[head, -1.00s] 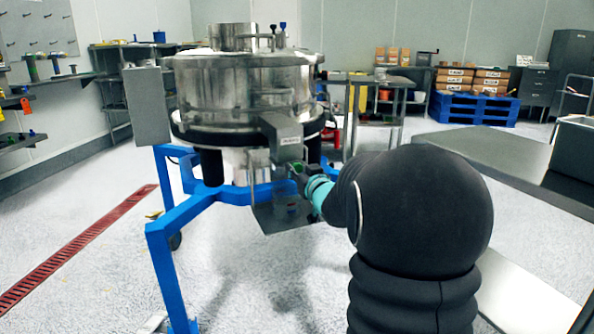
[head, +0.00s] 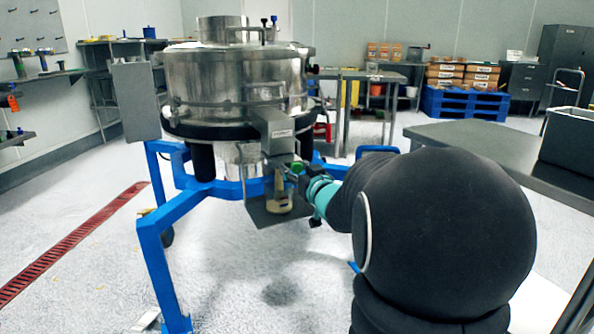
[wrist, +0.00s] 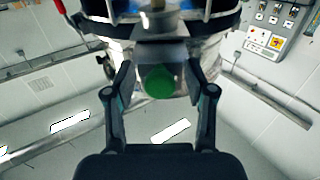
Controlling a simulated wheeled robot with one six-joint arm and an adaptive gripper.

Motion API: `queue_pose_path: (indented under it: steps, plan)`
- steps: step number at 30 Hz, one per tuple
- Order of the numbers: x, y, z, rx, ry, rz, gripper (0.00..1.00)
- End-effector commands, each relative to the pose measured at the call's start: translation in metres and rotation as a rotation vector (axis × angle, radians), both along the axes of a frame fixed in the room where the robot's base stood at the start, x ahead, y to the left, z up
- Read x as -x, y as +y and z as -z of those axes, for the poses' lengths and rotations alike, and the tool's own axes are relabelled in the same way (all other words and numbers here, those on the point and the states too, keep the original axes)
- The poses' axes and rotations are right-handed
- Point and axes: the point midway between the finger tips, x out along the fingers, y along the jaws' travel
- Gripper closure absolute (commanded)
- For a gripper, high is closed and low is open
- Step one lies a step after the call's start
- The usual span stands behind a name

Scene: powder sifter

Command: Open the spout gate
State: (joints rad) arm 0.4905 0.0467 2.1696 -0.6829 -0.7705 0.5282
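The steel sifter (head: 235,85) stands on a blue frame, with a box-shaped spout (head: 278,130) at its front. A green knob (wrist: 158,82) is at the spout's end in the wrist view; a small green patch also shows beside my gripper (head: 298,170) in the head view. In the wrist view my gripper (wrist: 158,70) has its fingers apart on either side of the knob, with gaps visible. Below the spout, a tan shape (head: 278,204) shows over a grey plate (head: 262,216); I cannot tell whether it is a container or powder. The gate's position is unclear.
The blue frame's leg (head: 160,265) stands at the front left. A grey table (head: 470,140) is to the right of my arm. Blue pallets with boxes (head: 465,103) stand at the back. The floor left of the frame is mostly clear.

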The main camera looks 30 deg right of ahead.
Motion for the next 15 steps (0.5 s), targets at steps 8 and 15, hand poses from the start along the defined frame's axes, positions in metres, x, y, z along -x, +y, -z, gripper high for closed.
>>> queue_pose_path:
  steps: [8,15]
  plan:
    - [0.013,-0.001,0.0,0.0,0.0,0.002,0.45]
    - [0.059,0.001,-0.001,0.001,-0.001,0.003,0.45]
